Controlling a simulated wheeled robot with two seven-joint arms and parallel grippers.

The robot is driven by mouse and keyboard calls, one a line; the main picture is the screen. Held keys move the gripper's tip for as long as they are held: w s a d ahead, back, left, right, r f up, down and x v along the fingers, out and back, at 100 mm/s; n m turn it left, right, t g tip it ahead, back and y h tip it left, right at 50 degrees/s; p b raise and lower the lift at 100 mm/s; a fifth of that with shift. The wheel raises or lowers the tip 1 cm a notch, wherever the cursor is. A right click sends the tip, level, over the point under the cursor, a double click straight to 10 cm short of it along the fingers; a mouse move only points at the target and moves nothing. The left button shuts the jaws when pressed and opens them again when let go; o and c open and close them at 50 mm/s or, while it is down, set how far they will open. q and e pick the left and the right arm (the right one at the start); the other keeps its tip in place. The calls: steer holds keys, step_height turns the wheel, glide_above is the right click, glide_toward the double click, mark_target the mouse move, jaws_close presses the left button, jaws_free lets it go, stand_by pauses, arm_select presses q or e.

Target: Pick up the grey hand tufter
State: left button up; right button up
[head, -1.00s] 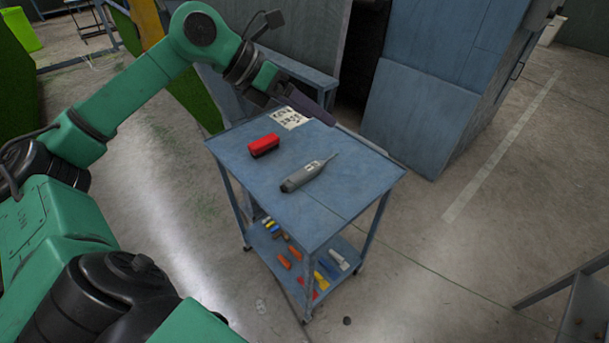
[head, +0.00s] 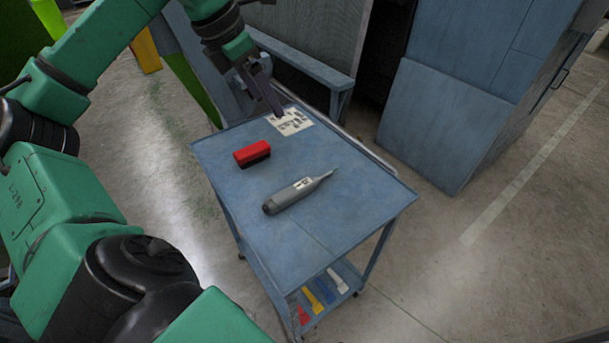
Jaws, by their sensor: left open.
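The grey hand tufter (head: 294,194) lies on the top of a blue cart (head: 325,231). Its thick dark end points to the lower left and its thin tip to the upper right. My left gripper (head: 275,108) is open and empty, above the far edge of the cart top by the printed sheet. It is apart from the tufter, behind and to the left of its tip. My right gripper is not in the picture.
A red block with a dark underside (head: 252,153) lies left of the tufter. A printed sheet (head: 290,121) lies at the back. Several coloured items lie on the lower shelf. A blue cabinet (head: 435,120) stands behind right. The cart top's right front is clear.

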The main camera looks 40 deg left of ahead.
arm_select(q)
step_height(320, 180, down, 6)
steer(key=s+f+b, duration=0.1)
steer(key=b, duration=1.5)
glide_toward(293, 189)
steer(key=x, duration=0.1)
steer(key=b+x, duration=0.1)
steer(key=x, duration=0.1)
steer(key=shift+s, duration=0.25)
steer(key=x, duration=0.7)
steer(key=shift+w+f, duration=0.2)
steer(key=shift+w, duration=0.15)
steer(key=shift+r, duration=0.1)
jaws_close()
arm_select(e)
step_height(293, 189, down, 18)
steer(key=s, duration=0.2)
